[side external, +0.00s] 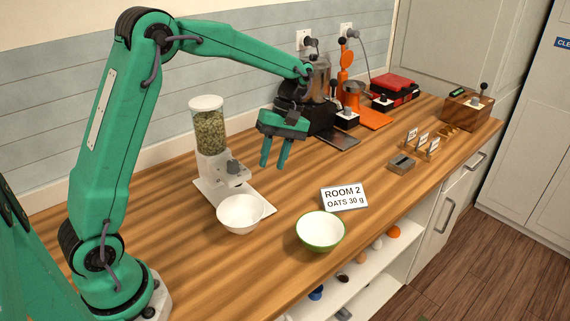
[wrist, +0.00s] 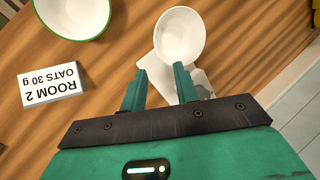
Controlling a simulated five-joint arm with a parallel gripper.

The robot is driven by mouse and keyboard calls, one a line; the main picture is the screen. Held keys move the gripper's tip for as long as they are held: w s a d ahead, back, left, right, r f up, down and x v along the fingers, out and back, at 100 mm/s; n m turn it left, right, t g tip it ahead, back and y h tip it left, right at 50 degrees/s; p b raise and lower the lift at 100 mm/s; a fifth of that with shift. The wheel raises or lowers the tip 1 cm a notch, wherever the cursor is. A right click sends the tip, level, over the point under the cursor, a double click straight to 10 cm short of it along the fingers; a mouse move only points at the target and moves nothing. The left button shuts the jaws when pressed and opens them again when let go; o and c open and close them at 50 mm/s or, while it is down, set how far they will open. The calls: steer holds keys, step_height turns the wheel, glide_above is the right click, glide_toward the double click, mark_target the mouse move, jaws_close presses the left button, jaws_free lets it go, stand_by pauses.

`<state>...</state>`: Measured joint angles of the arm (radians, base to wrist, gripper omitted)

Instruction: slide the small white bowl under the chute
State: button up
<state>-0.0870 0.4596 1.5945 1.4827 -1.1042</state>
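The small white bowl (side external: 240,214) stands upright at the front edge of the dispenser's white base plate, in front of the chute rather than beneath it. In the wrist view the bowl (wrist: 180,36) shows at top centre, beyond my fingertips. The dispenser (side external: 211,142) has a clear hopper of pale green-brown grain. Its chute area (side external: 238,177) is on the front, beside a grey knob. My gripper (side external: 274,167) hangs fingers down, right of the dispenser and above the counter. Its fingers (wrist: 160,70) are apart, with nothing between them. The gripper body hides most of the dispenser in the wrist view.
A green-rimmed white bowl (side external: 320,231) stands right of the small bowl. A card (side external: 344,197) reading "ROOM 2 OATS 30 g" is behind it. Dark appliances (side external: 322,112) and an orange scoop stand (side external: 352,90) are behind my gripper. The front counter edge is near the green-rimmed bowl.

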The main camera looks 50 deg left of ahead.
steer(key=s+d+r+m+t, duration=0.1)
steer(key=s+r+m+t, duration=0.3)
steer(key=s, duration=0.5)
steer(key=s+d+r+m+t, duration=0.2)
steer(key=s+r+m+t, duration=0.2)
steer(key=s+m, duration=0.5)
steer(key=shift+s+d+r+m+t, duration=0.3)
steer(key=shift+s+t, duration=0.15)
steer(key=shift+t, duration=0.65)
steer(key=shift+f, duration=0.1)
jaws_close()
steer(key=w+d+f+n+g, duration=0.1)
steer(key=f+n+g, duration=0.1)
steer(key=f+n, duration=0.3)
steer(key=w+d+f+n+g, duration=0.1)
steer(key=d+f+n+g, duration=0.1)
steer(key=f+n, duration=0.3)
steer(key=shift+d+f+g, duration=0.15)
steer(key=shift+d+g, duration=0.15)
steer(key=shift+g, duration=0.5)
